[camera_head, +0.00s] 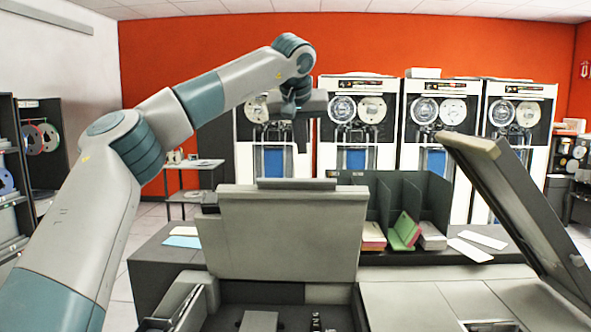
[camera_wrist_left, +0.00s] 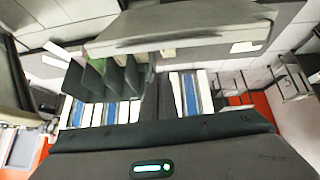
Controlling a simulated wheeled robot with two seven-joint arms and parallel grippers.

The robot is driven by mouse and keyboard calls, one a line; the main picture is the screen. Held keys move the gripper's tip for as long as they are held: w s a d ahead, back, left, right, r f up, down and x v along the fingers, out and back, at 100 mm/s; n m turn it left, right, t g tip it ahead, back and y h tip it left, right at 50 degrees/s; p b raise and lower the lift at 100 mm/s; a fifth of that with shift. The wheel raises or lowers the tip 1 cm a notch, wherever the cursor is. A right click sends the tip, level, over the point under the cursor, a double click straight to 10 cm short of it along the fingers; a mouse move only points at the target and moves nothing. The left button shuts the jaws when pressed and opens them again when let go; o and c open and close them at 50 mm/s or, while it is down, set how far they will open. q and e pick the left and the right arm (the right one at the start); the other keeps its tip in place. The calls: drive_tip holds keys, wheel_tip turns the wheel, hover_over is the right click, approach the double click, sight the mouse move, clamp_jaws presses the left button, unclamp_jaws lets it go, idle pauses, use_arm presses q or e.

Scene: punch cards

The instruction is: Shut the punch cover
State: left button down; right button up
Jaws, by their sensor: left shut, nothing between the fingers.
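The punch cover (camera_head: 285,240) appears to be the broad grey lid standing raised in the middle of the head view, with a dark bar (camera_head: 297,184) along its top edge. A grey-edged dark panel (camera_wrist_left: 185,35) crosses the top of the left wrist view; it looks like this lid. My left gripper (camera_head: 301,132) hangs fingers down above the lid's top edge, apart from it. It is shut and empty. In the left wrist view my own dark housing with a green light fills the bottom. My right gripper is not in view.
A second raised panel (camera_head: 515,205) leans at the right. A dark card rack (camera_head: 395,200) with pink and green card stacks stands behind the lid, with loose cards (camera_head: 470,250) beside it. Tape cabinets (camera_head: 357,125) line the back. An open machine bay (camera_head: 260,318) lies before the lid.

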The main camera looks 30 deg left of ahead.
sight(292, 189)
use_arm(q)
drive_tip(key=shift+s+a+r+y, duration=0.2)
drive_tip(key=shift+s+a+r, duration=0.15)
drive_tip(key=shift+a+r, duration=0.25)
drive_tip(key=shift+s+a+r+y, duration=0.2)
drive_tip(key=shift+s+a+r, duration=0.1)
drive_tip(key=shift+a+r, duration=0.25)
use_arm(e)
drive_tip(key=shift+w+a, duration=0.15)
use_arm(q)
drive_tip(key=shift+f, duration=0.1)
